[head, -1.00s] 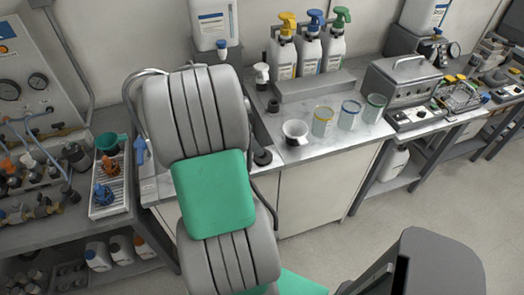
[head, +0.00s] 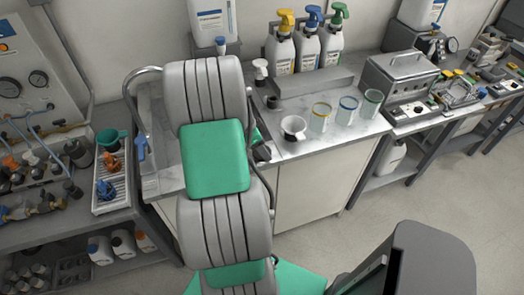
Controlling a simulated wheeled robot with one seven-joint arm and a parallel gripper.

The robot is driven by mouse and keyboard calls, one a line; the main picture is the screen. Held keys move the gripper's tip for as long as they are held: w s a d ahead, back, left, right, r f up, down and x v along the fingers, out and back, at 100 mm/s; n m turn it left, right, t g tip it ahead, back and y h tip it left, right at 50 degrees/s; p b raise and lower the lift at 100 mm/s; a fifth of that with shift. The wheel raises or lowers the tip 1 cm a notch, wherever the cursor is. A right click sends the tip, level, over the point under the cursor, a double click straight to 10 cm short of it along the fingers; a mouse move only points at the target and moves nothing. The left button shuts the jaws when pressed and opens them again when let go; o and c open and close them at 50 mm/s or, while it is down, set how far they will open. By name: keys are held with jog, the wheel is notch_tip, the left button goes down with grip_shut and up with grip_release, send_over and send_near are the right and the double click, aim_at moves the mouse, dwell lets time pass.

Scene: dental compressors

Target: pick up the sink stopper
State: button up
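A dark round piece that looks like the sink stopper (head: 262,152) is on the counter by the sink, just right of my arm's upper part. It is small and partly covered, so its shape is unclear. The sink basin lies mostly behind my grey and green arm, with its left part (head: 165,140) showing. My arm reaches over the sink and counter edge. My gripper's fingers are hidden behind the arm, and I cannot see whether they touch anything.
Spray bottles (head: 307,48) stand in a rack behind. A curved faucet (head: 130,90) rises at the left. A white tray (head: 110,190) sits further left.

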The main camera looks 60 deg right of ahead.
jog(key=c, duration=1)
jog(key=shift+r, duration=0.1)
